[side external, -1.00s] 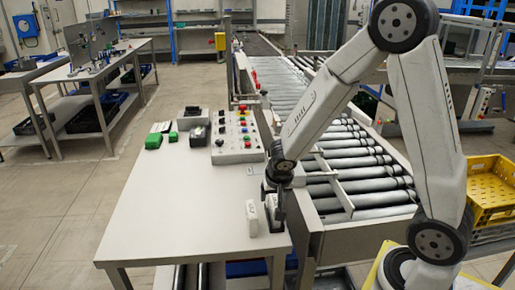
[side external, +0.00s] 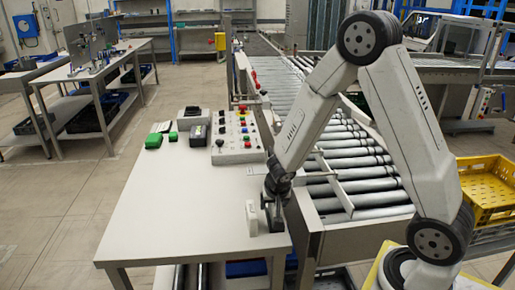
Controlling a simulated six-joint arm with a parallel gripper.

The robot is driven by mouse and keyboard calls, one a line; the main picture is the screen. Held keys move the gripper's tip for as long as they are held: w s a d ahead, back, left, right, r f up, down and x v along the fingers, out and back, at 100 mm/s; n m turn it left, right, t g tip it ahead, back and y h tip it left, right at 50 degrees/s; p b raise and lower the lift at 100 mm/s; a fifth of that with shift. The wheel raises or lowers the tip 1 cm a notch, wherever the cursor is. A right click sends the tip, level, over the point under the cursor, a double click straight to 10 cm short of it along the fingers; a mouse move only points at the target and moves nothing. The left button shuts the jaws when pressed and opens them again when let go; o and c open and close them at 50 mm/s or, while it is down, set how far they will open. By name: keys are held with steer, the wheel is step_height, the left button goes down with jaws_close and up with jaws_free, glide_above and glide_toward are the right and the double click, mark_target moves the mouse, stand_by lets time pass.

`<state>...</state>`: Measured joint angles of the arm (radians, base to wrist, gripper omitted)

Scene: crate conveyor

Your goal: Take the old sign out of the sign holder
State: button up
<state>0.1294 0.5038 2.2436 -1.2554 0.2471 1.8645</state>
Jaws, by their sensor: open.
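My gripper (side external: 275,208) points down at the right front corner of the table, beside the rollers. It is open, and its dark fingers are small and hard to make out. A dark, low thing (side external: 274,226), which looks like the sign holder, stands right below the fingers and is partly hidden by them. I cannot tell whether the old sign is in it or between the fingers. A small white upright piece (side external: 252,217) stands just left of the gripper, apart from it; I cannot tell whether it is a sign.
The table top (side external: 180,215) is clear to the left. The roller conveyor (side external: 350,170) runs along the right. A yellow crate (side external: 488,190) is far right.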

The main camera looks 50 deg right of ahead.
stand_by(0.3)
jaws_close()
steer(key=shift+r, duration=0.15)
stand_by(0.3)
steer(key=shift+r, duration=4.9)
